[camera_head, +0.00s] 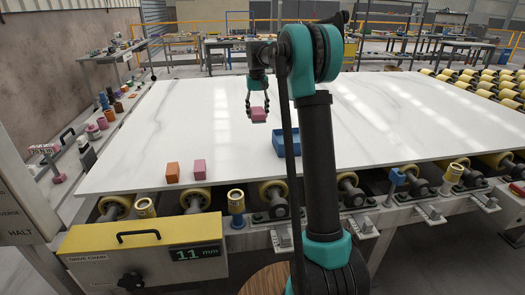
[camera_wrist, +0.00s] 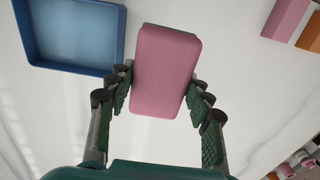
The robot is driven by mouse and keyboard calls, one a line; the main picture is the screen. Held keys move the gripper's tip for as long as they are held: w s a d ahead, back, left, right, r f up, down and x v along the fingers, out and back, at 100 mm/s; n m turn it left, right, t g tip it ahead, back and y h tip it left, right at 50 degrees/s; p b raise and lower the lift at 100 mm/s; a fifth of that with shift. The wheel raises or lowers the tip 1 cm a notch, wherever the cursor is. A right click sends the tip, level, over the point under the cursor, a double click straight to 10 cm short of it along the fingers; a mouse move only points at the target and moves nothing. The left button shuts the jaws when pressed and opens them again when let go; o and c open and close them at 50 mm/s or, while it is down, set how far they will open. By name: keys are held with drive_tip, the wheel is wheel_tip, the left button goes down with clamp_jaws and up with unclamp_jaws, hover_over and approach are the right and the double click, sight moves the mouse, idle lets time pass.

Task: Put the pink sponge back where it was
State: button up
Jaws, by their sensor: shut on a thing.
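A pink sponge (camera_wrist: 164,72) is held between the two fingers of my gripper (camera_wrist: 162,92) in the wrist view. In the head view my gripper (camera_head: 258,108) points down with the pink sponge (camera_head: 259,115) at its fingertips, over the white stone slab (camera_head: 190,110). The sponge appears to be above the slab, but its exact height is hard to tell. My gripper is shut on it.
A blue tray (camera_head: 279,143) lies right of the sponge, partly behind my arm; it looks empty in the wrist view (camera_wrist: 75,35). An orange block (camera_head: 172,172) and a pink block (camera_head: 199,169) stand near the slab's front left edge. Much of the slab is clear.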

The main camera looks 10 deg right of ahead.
sight(258, 154)
wheel_tip(258, 154, down, 18)
drive_tip(key=shift+r, duration=0.1)
idle(0.4)
drive_tip(key=o, duration=1.1)
wheel_tip(258, 154, up, 12)
drive_tip(key=shift+s+r, duration=0.1)
drive_tip(key=shift+s, duration=0.05)
drive_tip(key=s+d+f+t, duration=0.1)
drive_tip(key=s+f, duration=0.3)
drive_tip(key=s, duration=1)
drive_tip(key=s+d+f+t, duration=0.1)
drive_tip(key=s+f, duration=0.3)
drive_tip(key=s, duration=1)
drive_tip(key=s+d+f+t, duration=0.2)
drive_tip(key=s+f, duration=0.3)
drive_tip(key=s, duration=0.8)
drive_tip(key=shift+s, duration=0.4)
